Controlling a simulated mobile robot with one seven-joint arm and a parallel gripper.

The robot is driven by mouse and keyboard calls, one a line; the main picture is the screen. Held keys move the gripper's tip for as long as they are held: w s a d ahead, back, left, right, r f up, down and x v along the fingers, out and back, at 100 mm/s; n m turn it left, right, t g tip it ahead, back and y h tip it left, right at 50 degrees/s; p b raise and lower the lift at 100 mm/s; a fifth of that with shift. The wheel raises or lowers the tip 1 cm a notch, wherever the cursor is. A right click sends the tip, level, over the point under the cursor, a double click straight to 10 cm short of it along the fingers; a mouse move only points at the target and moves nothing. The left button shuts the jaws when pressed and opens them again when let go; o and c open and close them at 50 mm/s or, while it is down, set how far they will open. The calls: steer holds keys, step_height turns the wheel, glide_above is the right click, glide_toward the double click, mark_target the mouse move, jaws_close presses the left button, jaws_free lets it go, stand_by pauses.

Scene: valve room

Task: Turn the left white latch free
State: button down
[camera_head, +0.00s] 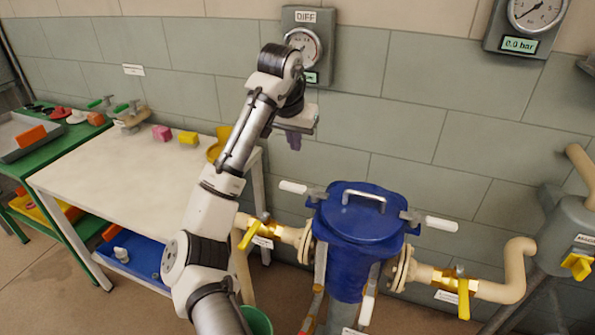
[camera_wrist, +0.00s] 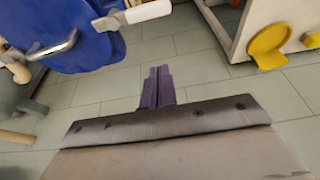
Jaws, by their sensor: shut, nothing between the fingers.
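The blue vessel (camera_head: 345,225) has a blue lid with a metal handle (camera_head: 362,197). The left white latch (camera_head: 293,187) sticks out from the lid's left side, and it also shows in the wrist view (camera_wrist: 140,14). A second white latch (camera_head: 430,222) sticks out on the right, and a third (camera_head: 367,304) hangs down at the front. My gripper (camera_head: 294,142) is above the left latch, apart from it. In the wrist view its purple fingers (camera_wrist: 157,87) are together and empty, with the latch beyond them.
Pipes with yellow valve handles (camera_head: 250,236) (camera_head: 463,298) flank the vessel. A white table (camera_head: 120,185) with small colored objects stands left. Gauges (camera_head: 303,42) (camera_head: 537,10) hang on the tiled wall behind. A green bucket (camera_head: 257,321) is on the floor.

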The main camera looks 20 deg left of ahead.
mark_target(304, 192)
step_height(304, 192, down, 9)
steer(key=p, duration=0.1)
steer(key=shift+s+f, duration=0.2)
steer(key=shift+s, duration=0.15)
stand_by(0.5)
steer(key=shift+w+p, duration=0.1)
steer(key=shift+p, duration=0.4)
